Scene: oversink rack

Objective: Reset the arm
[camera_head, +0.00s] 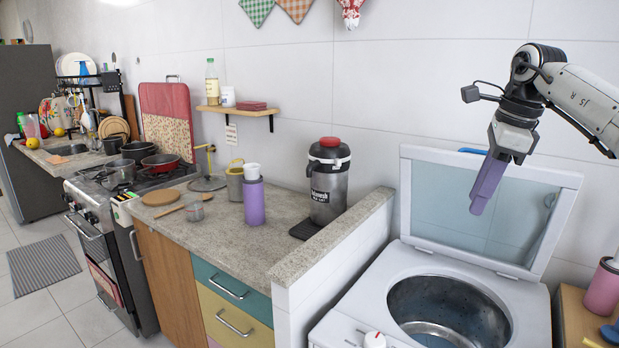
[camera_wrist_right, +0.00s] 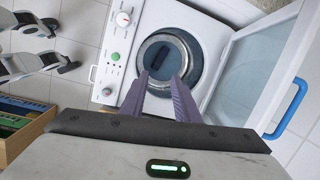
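My right arm (camera_head: 585,100) comes in from the upper right in the head view. Its right gripper (camera_head: 480,205), with purple fingers, points down in front of the raised lid of a white washing machine. In the right wrist view the gripper's two fingers (camera_wrist_right: 160,82) stand apart with nothing between them, so it is open and empty. The washer drum (camera_wrist_right: 168,62) shows beyond the fingertips. My left gripper is not in view.
The white washing machine (camera_head: 355,312) stands open, its glass lid (camera_head: 450,215) upright against the wall. A low tiled wall (camera_head: 335,262) separates it from the counter (camera_head: 165,232), which holds a purple bottle (camera_head: 254,203) and a grey jug (camera_head: 328,190). A pink bottle (camera_head: 602,290) stands at right.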

